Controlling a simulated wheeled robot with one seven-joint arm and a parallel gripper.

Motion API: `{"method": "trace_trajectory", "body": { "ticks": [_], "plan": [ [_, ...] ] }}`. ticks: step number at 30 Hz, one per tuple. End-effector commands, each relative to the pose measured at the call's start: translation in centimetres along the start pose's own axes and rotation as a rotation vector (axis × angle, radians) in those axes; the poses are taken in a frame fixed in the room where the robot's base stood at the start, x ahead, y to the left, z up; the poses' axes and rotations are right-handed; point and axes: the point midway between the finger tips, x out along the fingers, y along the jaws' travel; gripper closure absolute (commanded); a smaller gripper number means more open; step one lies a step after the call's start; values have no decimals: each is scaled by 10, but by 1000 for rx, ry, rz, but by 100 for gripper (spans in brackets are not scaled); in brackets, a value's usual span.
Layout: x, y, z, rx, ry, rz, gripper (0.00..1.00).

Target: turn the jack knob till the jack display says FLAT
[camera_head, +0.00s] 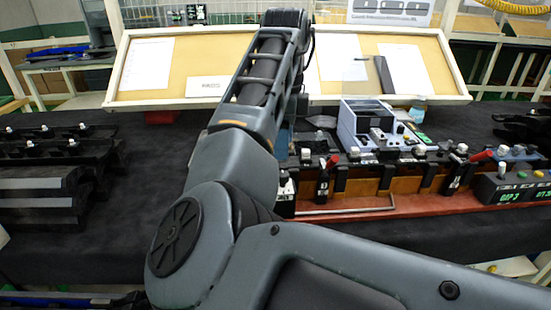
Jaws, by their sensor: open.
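No display that I can read as the jack display shows. A small green-lit display (420,137) sits beside the blue-and-white machine (365,122), but its text is too small to read. Several pale knobs stand along the long fixture (390,186); I cannot tell which is the jack knob. My arm rises across the middle and folds down behind itself near the fixture's left end. It hides part of the bench there, and my gripper is hidden behind it.
A black box (512,190) at the right shows green text that looks like "GAP 3". Red-handled clamps (324,175) stand on the fixture. Dark racks (50,175) lie at the left. A tilted board (215,65) with papers stands behind. Dark bench cloth is bare left of my arm.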

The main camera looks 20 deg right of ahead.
Motion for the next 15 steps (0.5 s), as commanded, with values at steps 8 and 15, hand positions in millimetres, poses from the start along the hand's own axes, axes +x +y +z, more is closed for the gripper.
{"method": "trace_trajectory", "body": {
  "ticks": [8,15],
  "plan": [
    [27,1,0,0,2,4,43],
    [62,1,0,-1,2,2,43]
  ]
}}
